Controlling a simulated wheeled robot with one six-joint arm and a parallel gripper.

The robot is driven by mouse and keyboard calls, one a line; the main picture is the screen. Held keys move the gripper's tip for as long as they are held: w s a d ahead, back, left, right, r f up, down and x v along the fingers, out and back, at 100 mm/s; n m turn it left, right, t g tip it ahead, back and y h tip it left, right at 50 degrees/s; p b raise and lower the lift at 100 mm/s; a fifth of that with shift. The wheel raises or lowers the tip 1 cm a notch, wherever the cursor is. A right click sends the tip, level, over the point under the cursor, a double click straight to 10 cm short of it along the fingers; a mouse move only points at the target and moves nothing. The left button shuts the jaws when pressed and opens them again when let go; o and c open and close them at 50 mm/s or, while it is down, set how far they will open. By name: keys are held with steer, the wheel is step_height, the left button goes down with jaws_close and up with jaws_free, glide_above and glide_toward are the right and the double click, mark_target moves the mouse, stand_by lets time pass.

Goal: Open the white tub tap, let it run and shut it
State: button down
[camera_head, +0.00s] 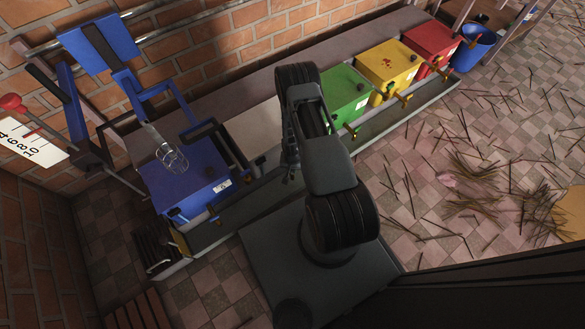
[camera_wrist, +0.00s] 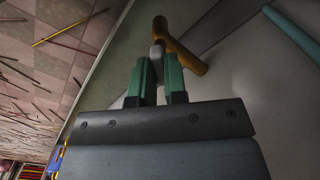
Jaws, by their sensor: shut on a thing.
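The white tub (camera_head: 252,130) stands between the blue and green tubs in the head view, partly hidden behind my arm. Its pale wall (camera_wrist: 235,75) fills much of the wrist view. A brass tap (camera_wrist: 182,52) sticks out from that wall, with a small light-coloured lever (camera_wrist: 157,52) at its near side. My gripper (camera_wrist: 158,66) has its two green fingers on either side of the lever and is shut on it. My arm hides the tap and the gripper's tips in the head view. I cannot tell whether anything runs from the tap.
A blue tub (camera_head: 185,190) stands left, with green (camera_head: 345,92), yellow (camera_head: 390,64) and red (camera_head: 431,40) tubs to the right, each with a tap over a dark trough (camera_head: 405,108). A blue bin (camera_head: 472,48) stands beyond. Thin sticks litter the tiled floor (camera_head: 400,190).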

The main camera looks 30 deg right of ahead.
steer(key=c, duration=1.2)
jaws_free()
steer(key=shift+o, duration=0.2)
step_height(320, 180, up, 14)
steer(key=p, duration=0.5)
steer(key=shift+f, duration=0.1)
